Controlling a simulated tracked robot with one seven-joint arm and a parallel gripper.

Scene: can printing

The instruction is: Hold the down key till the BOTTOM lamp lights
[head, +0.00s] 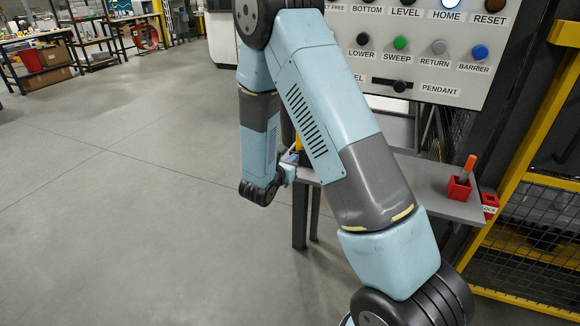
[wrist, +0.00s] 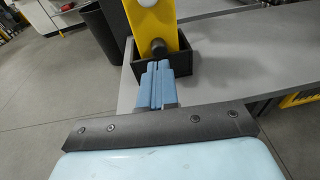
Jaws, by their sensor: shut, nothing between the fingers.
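A yellow pendant (wrist: 152,22) stands in a black holder (wrist: 190,66) on the grey shelf in the wrist view. It has a white key (wrist: 147,3) at the top edge and a dark key (wrist: 158,47) lower down; no marking is readable. My gripper (wrist: 154,68) is shut and empty, its tips just below the dark key in the picture. I cannot tell whether they touch it. In the head view my gripper (head: 289,161) is small beside the shelf, and my arm hides most of the pendant. The BOTTOM label (head: 367,10) shows on the panel; its lamp is mostly cut off.
The white panel (head: 440,72) carries several buttons and a slider (head: 393,85) by the word PENDANT. The HOME lamp (head: 450,3) looks bright. A red cup (head: 459,188) with an orange-handled item stands on the grey shelf (head: 425,185). Yellow fencing is at right; open floor at left.

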